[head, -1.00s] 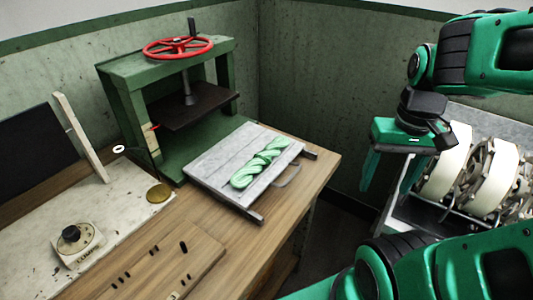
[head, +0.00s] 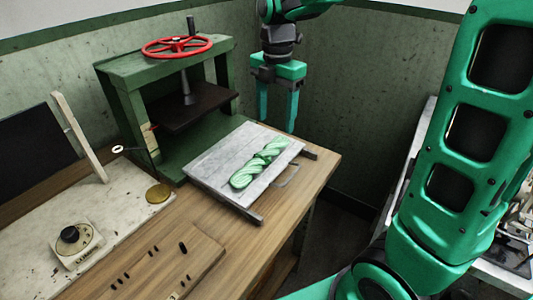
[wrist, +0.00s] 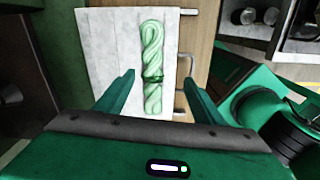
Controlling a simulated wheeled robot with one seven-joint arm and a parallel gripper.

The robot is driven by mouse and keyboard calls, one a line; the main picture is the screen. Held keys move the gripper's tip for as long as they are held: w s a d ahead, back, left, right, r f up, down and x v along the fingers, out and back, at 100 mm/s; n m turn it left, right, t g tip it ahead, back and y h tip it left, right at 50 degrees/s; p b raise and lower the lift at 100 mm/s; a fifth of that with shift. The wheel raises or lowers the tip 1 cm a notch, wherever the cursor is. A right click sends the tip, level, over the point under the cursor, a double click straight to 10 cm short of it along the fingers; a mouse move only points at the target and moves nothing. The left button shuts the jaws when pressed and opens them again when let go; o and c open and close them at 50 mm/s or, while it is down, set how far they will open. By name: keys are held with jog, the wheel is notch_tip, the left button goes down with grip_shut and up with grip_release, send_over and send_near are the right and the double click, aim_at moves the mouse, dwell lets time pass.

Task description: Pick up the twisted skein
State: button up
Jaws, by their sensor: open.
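The twisted skein (head: 257,165) is pale green and lies on a grey board (head: 209,170) with a metal handle, near the table's right end. In the wrist view the skein (wrist: 152,65) lies lengthwise, ahead of the fingertips and roughly between their lines. My gripper (head: 277,125) hangs with its fingers down, behind and above the board's far edge. It is open and empty, apart from the skein. In the wrist view both fingers of my gripper (wrist: 164,82) show spread wide.
A green press (head: 125,95) with a red handwheel (head: 175,47) stands left of my gripper, behind the board. A dial device (head: 77,243), a brass disc (head: 159,193) and a slotted wooden board (head: 160,265) lie to the left. A wall stands close behind.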

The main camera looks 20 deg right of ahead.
jog(key=a+n, duration=0.1)
jog(key=n, duration=0.1)
send_over(267, 149)
jog(key=f, duration=0.5)
jog(key=shift+s+d+f, duration=0.1)
jog(key=shift+s+f, duration=0.15)
jog(key=shift+f, duration=0.1)
jog(key=shift+w+f, duration=0.15)
jog(key=shift+f, duration=1.15)
jog(key=shift+w+f, duration=0.1)
jog(key=shift+f, duration=1.15)
jog(key=c, duration=1.2)
